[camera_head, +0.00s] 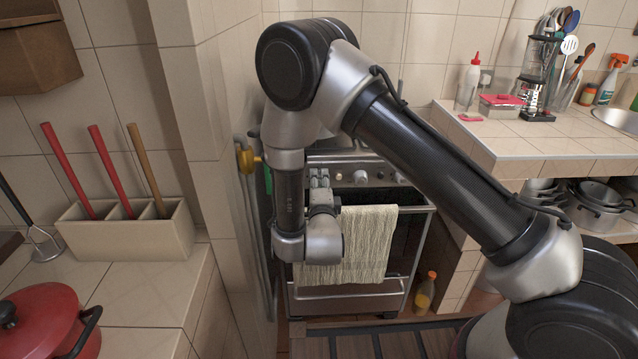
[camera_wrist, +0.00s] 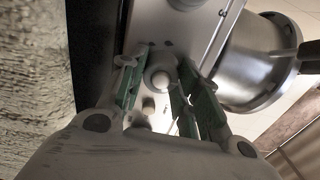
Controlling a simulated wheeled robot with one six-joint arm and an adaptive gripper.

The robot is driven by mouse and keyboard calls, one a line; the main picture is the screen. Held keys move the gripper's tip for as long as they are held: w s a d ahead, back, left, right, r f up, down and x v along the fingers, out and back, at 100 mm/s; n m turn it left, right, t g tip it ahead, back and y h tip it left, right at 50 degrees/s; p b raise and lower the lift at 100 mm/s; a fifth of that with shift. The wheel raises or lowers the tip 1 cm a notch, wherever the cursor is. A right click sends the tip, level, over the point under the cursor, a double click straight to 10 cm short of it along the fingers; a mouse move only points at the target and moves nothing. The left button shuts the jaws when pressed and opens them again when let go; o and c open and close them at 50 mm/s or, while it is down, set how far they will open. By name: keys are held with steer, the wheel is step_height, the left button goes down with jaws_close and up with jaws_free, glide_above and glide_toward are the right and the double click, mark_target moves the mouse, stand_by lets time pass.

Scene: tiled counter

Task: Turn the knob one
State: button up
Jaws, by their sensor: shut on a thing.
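The stove (camera_head: 410,225) stands in the gap between the counters, with a row of round knobs along its front panel. My gripper (camera_head: 320,180) is at the left part of this panel, partly hidden by my wrist. In the wrist view my gripper (camera_wrist: 160,72) has its green-padded fingers on either side of a pale round knob (camera_wrist: 161,82), shut on it. Another knob (camera_head: 360,177) shows to the right of my gripper in the head view. The held knob's marking cannot be made out.
A striped towel (camera_head: 368,245) hangs on the oven handle just below the knobs. A metal pot (camera_wrist: 258,65) is close to my gripper in the wrist view. A tiled wall (camera_head: 228,160) stands close on the left, and a counter (camera_head: 540,140) on the right.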

steer(key=o, duration=1)
steer(key=shift+s, duration=0.1)
steer(key=s, duration=1.2)
steer(key=shift+w, duration=0.1)
